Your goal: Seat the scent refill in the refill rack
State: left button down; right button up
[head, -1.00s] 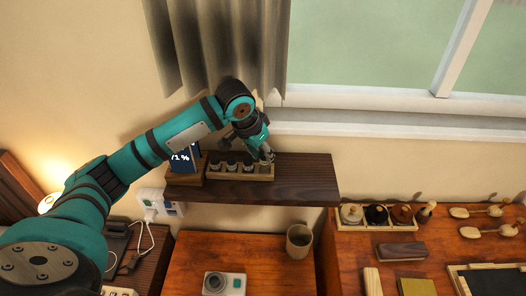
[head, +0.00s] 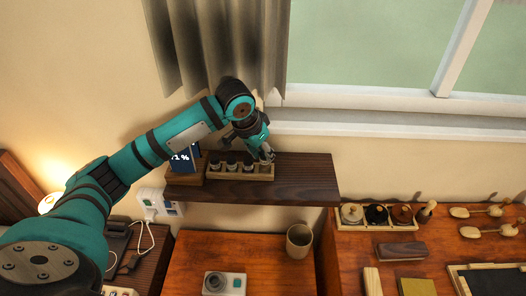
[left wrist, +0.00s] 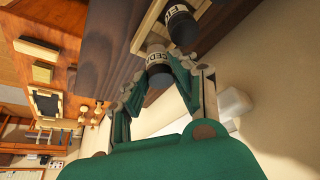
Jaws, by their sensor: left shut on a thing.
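The refill rack (head: 241,178) is a light wooden block on a dark wall shelf, with several dark-capped bottles standing in a row in it. My left gripper (head: 267,156) is at the rack's right end. In the left wrist view my left gripper (left wrist: 160,80) is shut on the scent refill (left wrist: 157,58), a small bottle with a black cap and a pale label that seems to read "CEDAR". The refill is at the end of the rack (left wrist: 150,32), beside another labelled bottle (left wrist: 181,24). Its lower end is not clear. My right gripper is out of view.
The dark shelf (head: 305,183) is bare to the right of the rack. A small display (head: 184,160) stands at the rack's left. A curtain (head: 230,50) hangs close behind my arm. A cup (head: 299,241) and a camera (head: 224,283) are on the surface below.

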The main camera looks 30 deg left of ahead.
pick_arm(q)
jog(key=shift+f, duration=0.45)
jog(key=shift+f, duration=0.3)
jog(key=shift+f, duration=0.3)
dwell(1.0)
jog(key=c, duration=1)
grip_release()
jog(key=shift+o, duration=0.2)
jog(key=shift+r, duration=2.5)
